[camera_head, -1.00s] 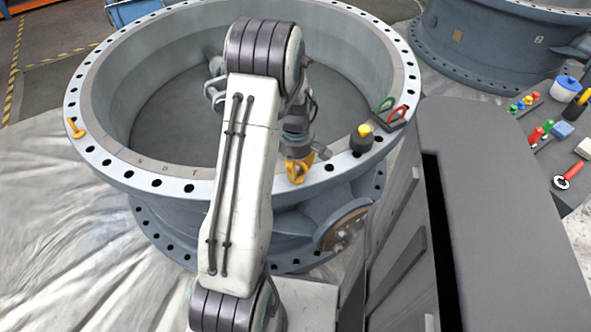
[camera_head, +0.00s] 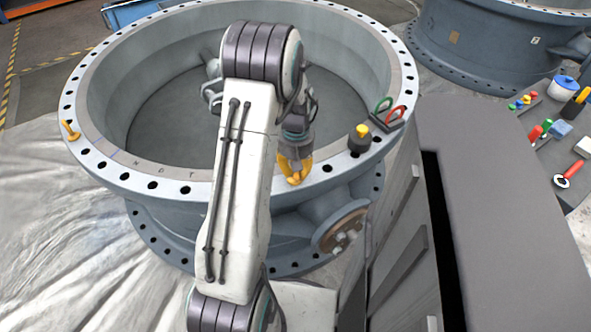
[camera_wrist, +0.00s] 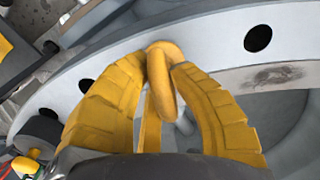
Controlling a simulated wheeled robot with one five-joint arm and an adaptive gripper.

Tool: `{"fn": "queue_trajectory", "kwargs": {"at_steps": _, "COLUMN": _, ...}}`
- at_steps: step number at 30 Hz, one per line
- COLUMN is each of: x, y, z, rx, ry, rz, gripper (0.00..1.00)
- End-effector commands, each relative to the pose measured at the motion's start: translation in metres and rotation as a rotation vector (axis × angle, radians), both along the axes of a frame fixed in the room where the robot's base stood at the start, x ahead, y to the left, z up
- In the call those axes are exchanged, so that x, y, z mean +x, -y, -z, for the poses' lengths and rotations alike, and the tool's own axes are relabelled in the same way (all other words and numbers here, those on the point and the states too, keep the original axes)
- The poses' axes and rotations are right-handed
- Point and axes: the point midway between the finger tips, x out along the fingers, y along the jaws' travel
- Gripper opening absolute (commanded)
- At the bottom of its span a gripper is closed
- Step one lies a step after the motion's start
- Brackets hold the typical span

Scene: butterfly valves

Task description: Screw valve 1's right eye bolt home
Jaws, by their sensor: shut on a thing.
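My gripper (camera_head: 294,172) is at the near rim of the large grey valve ring (camera_head: 130,180), its yellow fingers pointing down at the flange. In the wrist view my gripper (camera_wrist: 165,75) is shut on a yellow eye bolt (camera_wrist: 163,85), whose ring stands between the two fingers over the flange. The eye bolt's shank and its seat in the flange are hidden. Another yellow eye bolt (camera_head: 69,130) stands in the flange at the left.
A black item with a yellow top (camera_head: 359,138) stands on the flange right of my gripper. A holder with green and red rings (camera_head: 388,114) is farther along. A second valve (camera_head: 480,55) and a tool table (camera_head: 560,150) are at the right.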

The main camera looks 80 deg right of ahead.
Motion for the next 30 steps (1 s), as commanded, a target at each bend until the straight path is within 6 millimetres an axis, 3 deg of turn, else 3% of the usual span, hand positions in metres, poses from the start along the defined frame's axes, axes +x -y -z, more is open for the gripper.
{"fn": "queue_trajectory", "kwargs": {"at_steps": 30, "x": -0.0043, "y": -0.0062, "z": 0.0017, "rx": 0.004, "ry": -0.001, "rz": 0.967, "gripper": 0.00}}
